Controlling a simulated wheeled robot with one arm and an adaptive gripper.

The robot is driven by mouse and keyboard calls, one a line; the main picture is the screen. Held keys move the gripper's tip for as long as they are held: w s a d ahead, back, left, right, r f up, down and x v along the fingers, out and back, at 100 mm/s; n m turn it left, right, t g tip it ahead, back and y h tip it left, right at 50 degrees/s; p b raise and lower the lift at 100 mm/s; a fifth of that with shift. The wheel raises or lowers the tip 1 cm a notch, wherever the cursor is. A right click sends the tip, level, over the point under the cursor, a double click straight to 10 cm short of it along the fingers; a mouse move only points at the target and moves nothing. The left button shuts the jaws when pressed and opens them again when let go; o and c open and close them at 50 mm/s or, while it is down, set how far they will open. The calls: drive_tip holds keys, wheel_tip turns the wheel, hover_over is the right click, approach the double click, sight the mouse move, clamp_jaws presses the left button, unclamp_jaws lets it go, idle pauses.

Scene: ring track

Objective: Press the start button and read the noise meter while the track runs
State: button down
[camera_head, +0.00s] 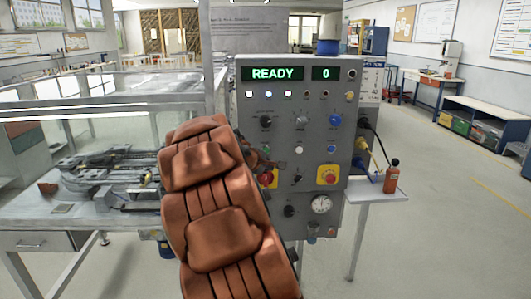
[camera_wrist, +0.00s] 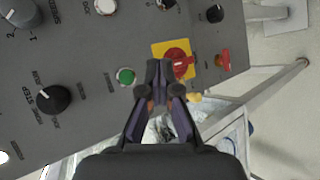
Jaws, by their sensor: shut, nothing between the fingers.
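The grey control panel (camera_head: 285,110) shows a green READY display (camera_head: 276,73) and a second display (camera_head: 327,73) reading 0. In the wrist view a green button (camera_wrist: 125,76) sits just left of my gripper (camera_wrist: 160,66). My gripper is shut and empty, its tips beside a red knob on a yellow plate (camera_wrist: 158,49). Whether the tips touch the panel, I cannot tell. In the head view my arm partly covers the panel's lower left. An orange handheld item (camera_head: 391,178) with a black round top stands on a side shelf; I cannot tell whether it is the noise meter.
Track parts (camera_head: 95,170) lie on the bench at left. A yellow plug and cable (camera_head: 361,145) hang at the panel's right edge. Open floor lies right.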

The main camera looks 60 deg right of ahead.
drive_tip(key=shift+w, duration=0.1)
drive_tip(key=w+d+p, duration=0.3)
drive_tip(key=w+d, duration=0.2)
drive_tip(key=d, duration=0.1)
drive_tip(key=shift+w+d+p, duration=0.15)
drive_tip(key=shift+d+p, duration=0.2)
drive_tip(key=shift+d, duration=0.05)
drive_tip(key=shift+w+d, duration=0.15)
idle(1.4)
drive_tip(key=shift+w+d, duration=0.1)
drive_tip(key=shift+d, duration=0.1)
